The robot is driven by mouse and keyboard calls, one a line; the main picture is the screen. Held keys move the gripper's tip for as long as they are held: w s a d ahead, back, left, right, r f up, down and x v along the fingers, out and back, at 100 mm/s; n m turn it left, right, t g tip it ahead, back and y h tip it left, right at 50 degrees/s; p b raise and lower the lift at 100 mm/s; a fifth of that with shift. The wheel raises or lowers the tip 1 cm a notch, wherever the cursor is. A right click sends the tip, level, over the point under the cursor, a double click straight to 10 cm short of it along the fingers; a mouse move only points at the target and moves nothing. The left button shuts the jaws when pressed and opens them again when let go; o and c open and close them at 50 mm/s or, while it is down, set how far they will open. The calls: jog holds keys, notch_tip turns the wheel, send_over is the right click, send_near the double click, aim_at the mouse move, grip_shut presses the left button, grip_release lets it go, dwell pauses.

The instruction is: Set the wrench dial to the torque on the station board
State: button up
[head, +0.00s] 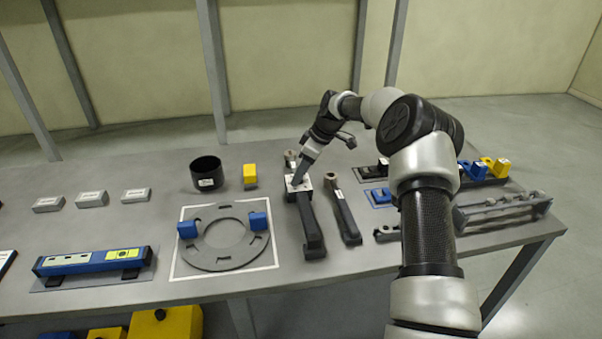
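A dark wrench (309,228) lies on the table, its handle end toward the front edge. A pale dial block (292,187) with small markings sits on its upper part; the setting is too small to read. My gripper (297,180) points down at the dial, its tips at or just above it. I cannot tell whether it touches the dial or how far the fingers are apart. A second dark wrench (345,217) lies to the right, with a small white label. I cannot make out a station board with a readable torque.
A grey ring plate (192,256) with two blue blocks lies left of the wrench. Behind it stand a black cup (207,173) and a yellow block (250,175). A blue level (93,261) lies at left. My arm covers part of the right side, near a metal rack (500,211).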

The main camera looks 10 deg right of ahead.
jog(key=v, duration=1.7)
jog(key=shift+r, duration=0.25)
jog(key=shift+a+r, duration=0.1)
jog(key=s+a+r+m+t+h, duration=0.1)
jog(key=s+r+m+h, duration=0.15)
jog(key=s+r, duration=0.45)
jog(key=s+a+r+m+t+h+p, duration=0.1)
jog(key=s+r+m, duration=0.25)
jog(key=s, duration=0.65)
jog(key=s+a+r+m+t+h, duration=0.1)
jog(key=s+r+m, duration=0.2)
jog(key=s+r, duration=0.45)
jog(key=s+a+f+m+p, duration=0.1)
jog(key=s+f, duration=0.3)
jog(key=s, duration=0.4)
jog(key=s+a+f+m+p, duration=0.1)
jog(key=s+f, duration=0.3)
jog(key=s, duration=0.4)
jog(key=shift+s+a+f+m, duration=0.3)
jog(key=shift+a+f, duration=0.05)
jog(key=shift+a, duration=0.35)
